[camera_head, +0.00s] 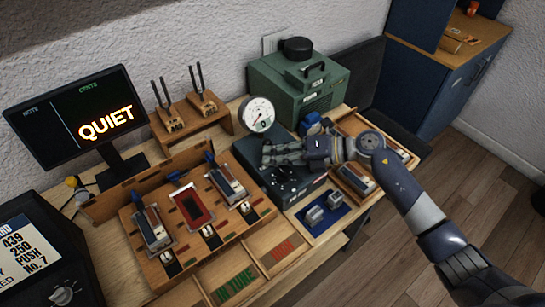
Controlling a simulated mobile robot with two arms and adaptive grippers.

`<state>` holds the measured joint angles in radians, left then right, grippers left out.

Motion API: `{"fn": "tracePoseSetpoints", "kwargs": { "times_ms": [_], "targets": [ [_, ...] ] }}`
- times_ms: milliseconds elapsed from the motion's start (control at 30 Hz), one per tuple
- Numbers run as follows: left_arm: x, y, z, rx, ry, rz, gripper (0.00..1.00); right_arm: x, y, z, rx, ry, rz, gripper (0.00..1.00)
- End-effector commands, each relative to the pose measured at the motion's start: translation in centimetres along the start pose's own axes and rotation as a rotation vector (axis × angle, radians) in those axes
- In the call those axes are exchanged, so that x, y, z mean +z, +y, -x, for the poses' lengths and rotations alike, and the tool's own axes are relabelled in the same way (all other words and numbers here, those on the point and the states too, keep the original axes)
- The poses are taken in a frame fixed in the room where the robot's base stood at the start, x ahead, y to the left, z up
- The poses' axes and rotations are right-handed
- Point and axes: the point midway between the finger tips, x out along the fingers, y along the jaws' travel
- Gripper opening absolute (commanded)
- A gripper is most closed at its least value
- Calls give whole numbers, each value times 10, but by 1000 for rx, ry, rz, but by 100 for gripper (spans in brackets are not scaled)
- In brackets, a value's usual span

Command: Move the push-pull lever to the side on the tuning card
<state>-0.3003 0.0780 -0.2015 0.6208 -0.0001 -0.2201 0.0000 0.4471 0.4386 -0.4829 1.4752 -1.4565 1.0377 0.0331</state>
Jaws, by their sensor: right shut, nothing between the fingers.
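The tuning card is a lit panel (15,250) at the left edge, cut off by the frame; it reads 439, 250, PUSH and No. 7. My right gripper (268,154) reaches in from the right, fingers pointing left, shut and empty. It is above a dark box (252,160) with a round white gauge (257,114) behind it. Small metal parts (284,175) show on the box below the gripper. I cannot tell which part is the push-pull lever; the arm may hide it. My left gripper is not in view.
A monitor (88,118) reads QUIET. A wooden rack (160,262) with several modules stands at the front left. A green machine (300,88) is behind the gauge. A blue pad (325,217) holds two metal blocks. Wooden trays (365,125) lie under my right arm.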

Motion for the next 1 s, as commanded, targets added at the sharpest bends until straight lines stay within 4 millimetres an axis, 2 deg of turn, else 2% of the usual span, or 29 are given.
{"fn": "tracePoseSetpoints", "kwargs": {
  "times_ms": [267, 633, 733, 1000],
  "targets": [
    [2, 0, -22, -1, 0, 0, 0, 6, -5, 5, 72, -3, -69, 0],
    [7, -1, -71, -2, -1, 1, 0, 23, -12, 23, 296, -2, -285, 0],
    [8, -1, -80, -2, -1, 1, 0, 29, -13, 29, 291, -2, -277, 0],
    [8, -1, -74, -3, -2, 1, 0, 29, -8, 30, 290, 0, -279, 0]
  ]
}}
